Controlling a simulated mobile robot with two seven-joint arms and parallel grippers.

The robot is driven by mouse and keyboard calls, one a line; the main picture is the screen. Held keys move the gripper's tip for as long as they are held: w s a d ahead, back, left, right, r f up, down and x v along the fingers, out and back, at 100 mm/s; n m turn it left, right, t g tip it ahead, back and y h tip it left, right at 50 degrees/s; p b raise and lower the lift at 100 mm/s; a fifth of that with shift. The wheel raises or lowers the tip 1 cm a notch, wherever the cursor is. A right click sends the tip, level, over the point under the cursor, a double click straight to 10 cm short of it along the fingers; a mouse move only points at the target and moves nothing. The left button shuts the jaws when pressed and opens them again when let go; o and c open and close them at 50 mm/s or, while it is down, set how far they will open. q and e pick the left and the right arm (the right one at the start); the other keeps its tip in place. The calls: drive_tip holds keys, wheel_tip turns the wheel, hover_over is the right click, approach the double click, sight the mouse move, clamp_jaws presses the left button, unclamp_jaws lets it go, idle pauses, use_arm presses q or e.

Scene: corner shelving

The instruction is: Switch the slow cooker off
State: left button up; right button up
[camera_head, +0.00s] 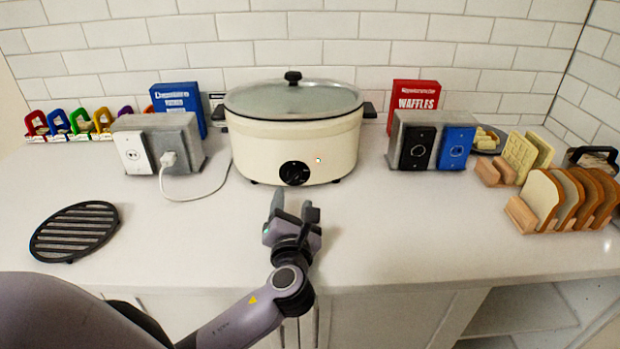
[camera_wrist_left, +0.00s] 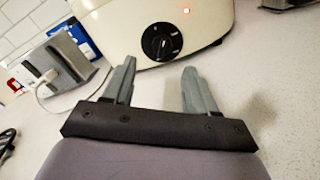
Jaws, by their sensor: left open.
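The cream slow cooker (camera_head: 290,130) stands against the tiled wall with its glass lid on. Its black dial (camera_head: 295,173) is low on the front, and a small light (camera_head: 318,160) glows to the right of it. My right gripper is in neither view.
A grey outlet block (camera_head: 185,140) with a white plug and cord stands left of the cooker. Another block (camera_head: 400,140) with black and blue plates stands right. A black trivet (camera_head: 75,230) lies front left; bread slices in a rack (camera_head: 545,195) stand right. The counter's front middle is clear.

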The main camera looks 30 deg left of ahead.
sight(296, 178)
use_arm(q)
drive_tip(key=shift+w+d+m, duration=0.1)
drive_tip(key=shift+w+m, duration=0.2)
drive_tip(key=shift+x, duration=3.45)
drive_tip(key=shift+c, duration=0.3)
drive_tip(key=c, duration=1)
